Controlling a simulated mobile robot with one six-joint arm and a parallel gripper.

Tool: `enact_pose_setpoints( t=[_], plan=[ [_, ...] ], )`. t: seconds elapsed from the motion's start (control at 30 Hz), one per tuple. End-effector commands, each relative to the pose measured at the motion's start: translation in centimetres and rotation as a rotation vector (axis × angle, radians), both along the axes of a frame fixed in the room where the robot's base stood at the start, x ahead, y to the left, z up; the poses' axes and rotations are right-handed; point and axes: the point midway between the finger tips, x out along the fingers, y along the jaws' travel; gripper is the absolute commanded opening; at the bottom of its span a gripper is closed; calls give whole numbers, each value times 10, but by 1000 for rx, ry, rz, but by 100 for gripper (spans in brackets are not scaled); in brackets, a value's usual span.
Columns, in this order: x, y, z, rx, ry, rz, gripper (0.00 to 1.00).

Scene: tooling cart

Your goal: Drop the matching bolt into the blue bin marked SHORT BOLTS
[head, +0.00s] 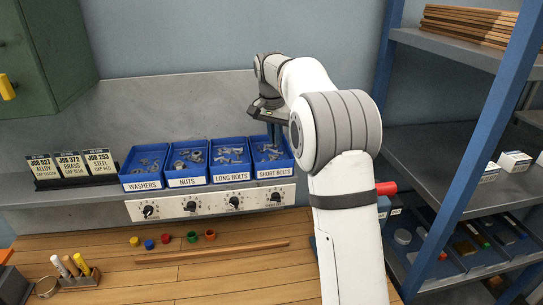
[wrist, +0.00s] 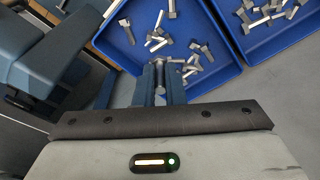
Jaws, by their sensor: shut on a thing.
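The blue bin marked SHORT BOLTS (head: 274,173) stands at the right end of a row of blue bins on the shelf and holds several loose silver bolts. My gripper (head: 273,131) is over the back part of this bin in the head view, pointing down. In the wrist view my gripper (wrist: 160,78) is shut on a small silver bolt (wrist: 160,88), mostly hidden between the fingers. Beyond the fingertips, loose bolts lie in a blue bin (wrist: 217,79). No label can be read there.
Left of it stand bins marked LONG BOLTS (head: 232,178), NUTS (head: 187,181) and WASHERS (head: 142,185). Job cards (head: 70,165) stand further left. A knob panel (head: 212,201) runs below. A blue-post rack (head: 470,165) stands to the right.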

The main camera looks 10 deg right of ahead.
Motion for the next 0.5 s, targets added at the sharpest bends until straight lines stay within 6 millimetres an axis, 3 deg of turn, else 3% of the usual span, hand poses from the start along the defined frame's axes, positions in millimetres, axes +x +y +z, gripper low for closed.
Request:
enact_pose_setpoints(
  t=[0.13,0.47,0.5],
  plan=[
    [0,3,-10,0,0,5,0],
    [0,5,-12,0,-1,7,0],
    [0,5,-12,0,-1,7,12]
  ],
)
